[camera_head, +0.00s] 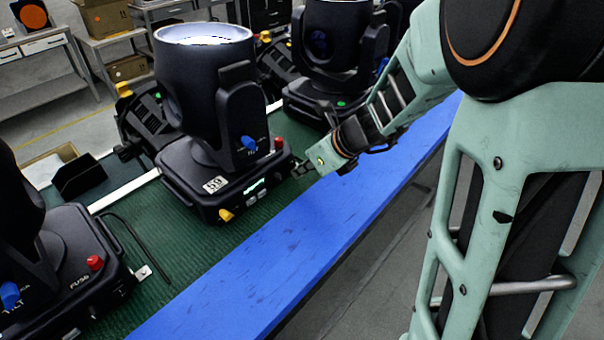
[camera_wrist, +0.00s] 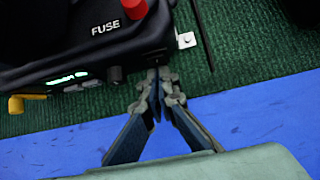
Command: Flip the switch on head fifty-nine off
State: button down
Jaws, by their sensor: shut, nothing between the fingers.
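Head fifty-nine (camera_head: 203,90) is a black moving-head light with a "59" label (camera_head: 215,184) on its base. Its top lens (camera_head: 203,36) glows white, and the small display is lit green; the display (camera_wrist: 68,79) also shows in the wrist view. My gripper (camera_head: 300,168) is shut and empty at the right end of the base's front; in the wrist view its fingertips (camera_wrist: 158,76) meet the lower edge of the base (camera_wrist: 75,45). I cannot tell if they touch it. A dark knob (camera_wrist: 115,74) is just left of the fingertips. No switch is clearly visible; the fingers may cover it.
A red knob (camera_head: 279,143), a blue knob (camera_head: 248,142) and a yellow connector (camera_head: 226,215) stick out of this head. Other heads stand at the lower left (camera_head: 60,265) and behind (camera_head: 325,50). The blue strip (camera_head: 290,260) along the green bench's front edge is clear.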

jog(key=shift+f+b, duration=0.4)
jog(key=shift+b, duration=0.15)
jog(key=shift+r+p, duration=0.35)
jog(key=shift+p, duration=0.1)
jog(key=shift+r, duration=0.15)
jog(key=shift+w+r+p, duration=0.1)
jog(key=shift+r+p, duration=0.65)
jog(key=shift+p, duration=0.1)
jog(key=shift+f, duration=0.1)
